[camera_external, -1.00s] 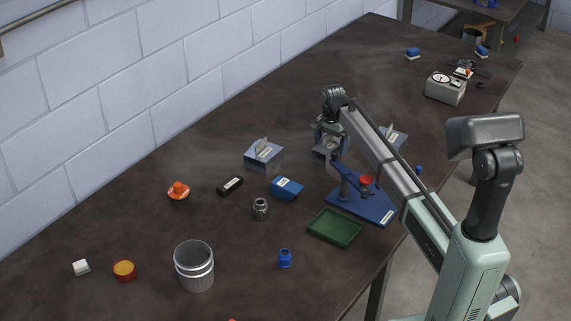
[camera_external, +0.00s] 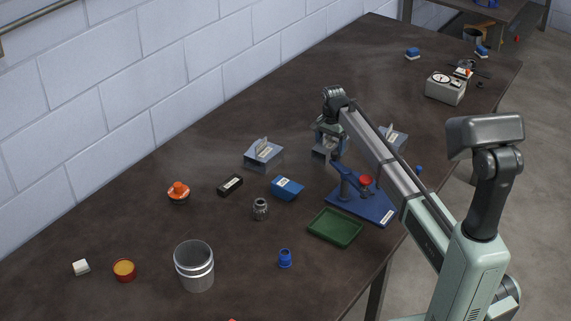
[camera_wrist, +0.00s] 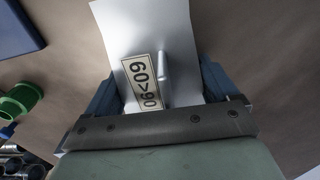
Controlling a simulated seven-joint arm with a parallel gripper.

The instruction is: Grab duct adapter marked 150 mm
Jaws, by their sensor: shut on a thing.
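My gripper (camera_external: 327,133) is low over the table, with its blue fingers on both sides of a grey sheet-metal duct adapter (camera_external: 324,153). The wrist view shows this adapter (camera_wrist: 178,30) between the fingers, with a raised rib and a cream label (camera_wrist: 142,82). The label seems to read "60>90"; I see no 150 mm mark on it. The adapter's underside is hidden, so I cannot tell whether it touches the table. Two similar grey adapters stand apart, one to the left (camera_external: 263,153) and one to the right (camera_external: 393,138), partly behind my arm. Their labels are too small to read.
A blue press-like tool (camera_external: 371,207) with a red knob stands close in front of my gripper. A green tray (camera_external: 335,227), blue box (camera_external: 287,188), black block (camera_external: 230,185) and metal can (camera_external: 194,266) lie nearer the camera. The table behind, toward the wall, is clear.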

